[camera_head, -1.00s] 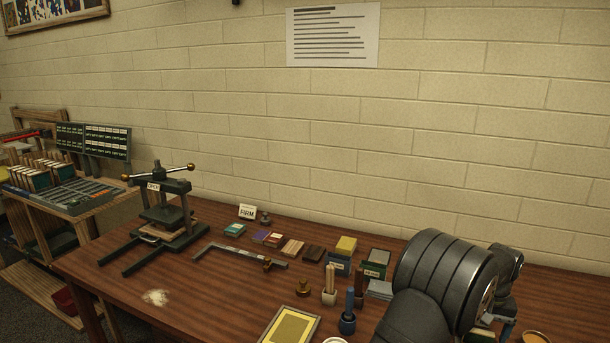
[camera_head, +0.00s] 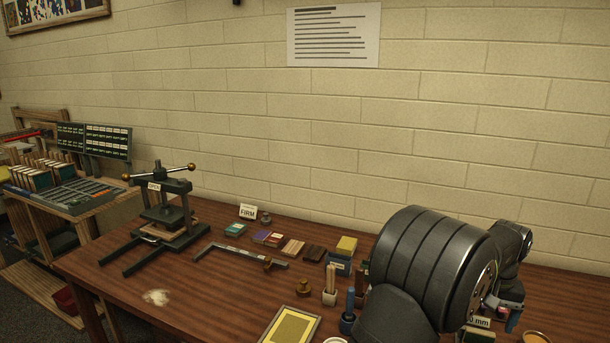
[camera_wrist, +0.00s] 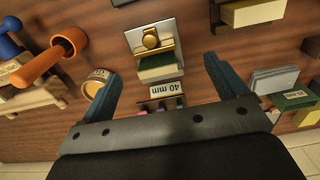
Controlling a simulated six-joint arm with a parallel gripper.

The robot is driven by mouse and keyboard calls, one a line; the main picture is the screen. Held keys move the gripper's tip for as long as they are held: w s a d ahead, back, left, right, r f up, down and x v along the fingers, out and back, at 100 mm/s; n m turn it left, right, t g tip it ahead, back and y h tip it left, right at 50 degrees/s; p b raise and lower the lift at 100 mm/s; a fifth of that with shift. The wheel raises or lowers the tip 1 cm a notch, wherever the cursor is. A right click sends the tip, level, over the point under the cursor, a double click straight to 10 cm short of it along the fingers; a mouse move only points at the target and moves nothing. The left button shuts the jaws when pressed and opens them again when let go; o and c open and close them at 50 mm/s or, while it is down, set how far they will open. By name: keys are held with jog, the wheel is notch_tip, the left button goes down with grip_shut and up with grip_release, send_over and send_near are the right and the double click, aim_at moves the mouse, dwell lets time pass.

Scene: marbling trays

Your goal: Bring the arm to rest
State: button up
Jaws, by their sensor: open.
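My gripper (camera_wrist: 160,88) is open in the wrist view, its two blue-grey fingers spread wide with nothing held between them. Past the fingertips, a small stand with a brass knob (camera_wrist: 150,38) and a green block (camera_wrist: 158,67) sits on the wooden table, beside a "40 mm" label (camera_wrist: 166,88).
The table (camera_head: 215,295) holds a black press (camera_head: 160,215), a "FIRM" sign (camera_head: 248,212), a yellow-filled tray (camera_head: 290,328) and several small blocks. An orange-handled tool (camera_wrist: 50,58) lies left in the wrist view. The table's front left is mostly clear apart from pale powder (camera_head: 157,297).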

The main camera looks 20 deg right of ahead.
jog(key=s+a, duration=0.3)
jog(key=a, duration=0.5)
jog(key=s+a, duration=0.3)
jog(key=a, duration=0.4)
jog(key=w+f, duration=0.2)
jog(key=w, duration=0.1)
jog(key=w+f, duration=0.3)
jog(key=w, duration=0.1)
jog(key=w+f, duration=0.3)
jog(key=w, duration=0.1)
jog(key=shift+w+a, duration=0.1)
jog(key=shift+w+f, duration=0.1)
jog(key=shift+f, duration=0.3)
jog(key=shift+o, duration=1.1)
jog(key=shift+r, duration=0.1)
jog(key=s+d+r+h, duration=0.1)
jog(key=s+d+r, duration=0.2)
jog(key=r, duration=0.2)
jog(key=s+d+r+t+h, duration=0.1)
jog(key=s+d+r+h, duration=0.15)
jog(key=r, duration=0.25)
jog(key=s+d+r+h, duration=0.1)
jog(key=s+d+r, duration=0.15)
jog(key=r, duration=0.25)
jog(key=x, duration=1)
jog(key=shift+d+r, duration=0.2)
jog(key=shift+d, duration=0.2)
jog(key=shift+w, duration=0.15)
